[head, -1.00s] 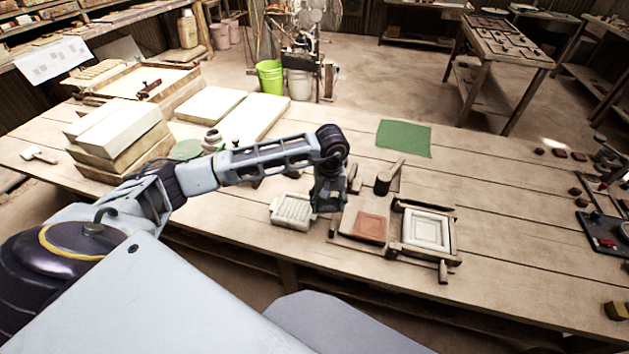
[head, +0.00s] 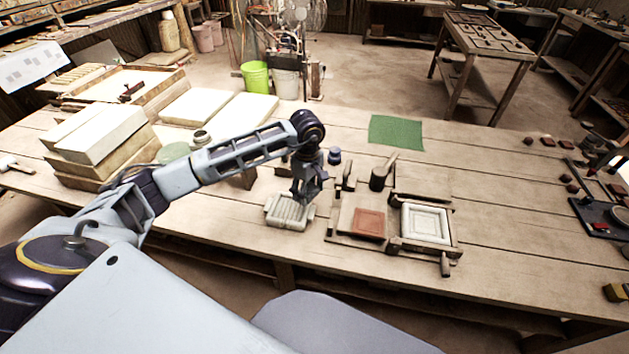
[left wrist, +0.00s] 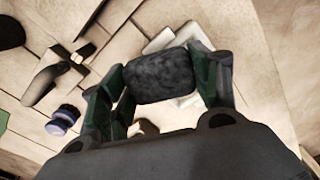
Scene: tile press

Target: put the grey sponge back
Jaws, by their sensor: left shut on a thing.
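My left gripper (head: 305,197) is above the right part of a pale ribbed dish (head: 276,217) near the front of the table. In the left wrist view the left gripper (left wrist: 160,85) is shut on the grey sponge (left wrist: 160,78), a dark, speckled block between the green-padded fingers. The pale dish (left wrist: 190,36) shows partly behind the sponge there. In the head view I cannot make out the sponge at the fingers, nor whether it touches the dish. My right gripper is not in view.
Right of the dish is a wooden board with a red tile (head: 368,223) and a framed white mould (head: 425,224). A green cloth (head: 396,132) lies farther back. The table's right-centre is clear.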

